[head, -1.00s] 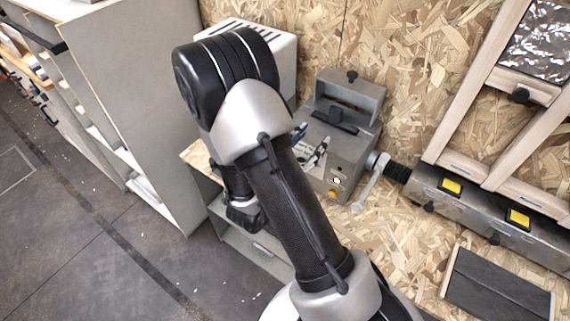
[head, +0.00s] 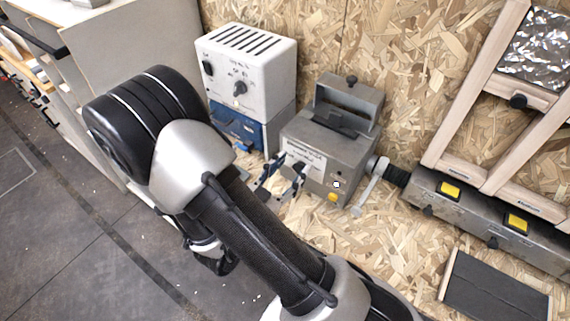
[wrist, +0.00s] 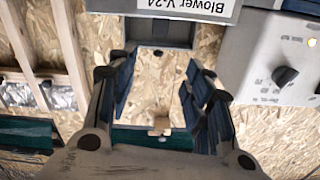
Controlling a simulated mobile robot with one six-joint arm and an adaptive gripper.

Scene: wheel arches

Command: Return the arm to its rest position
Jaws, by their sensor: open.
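My arm reaches up from the bottom of the head view and bends at a black and silver joint at the left. My gripper (head: 281,182) shows beyond the arm, in front of the grey metal box (head: 335,145). In the wrist view, the two fingers of my gripper (wrist: 160,88) are spread wide. Nothing is between them but a view of the chipboard behind. I cannot tell from the pictures whether the fingers touch the box.
A white control box (head: 250,75) with knobs stands above a blue case (head: 236,127). A crank handle (head: 372,185) sticks out right of the grey box. A metal rail (head: 480,215) and dark pad (head: 497,289) are further right. A cabinet (head: 140,40) stands left.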

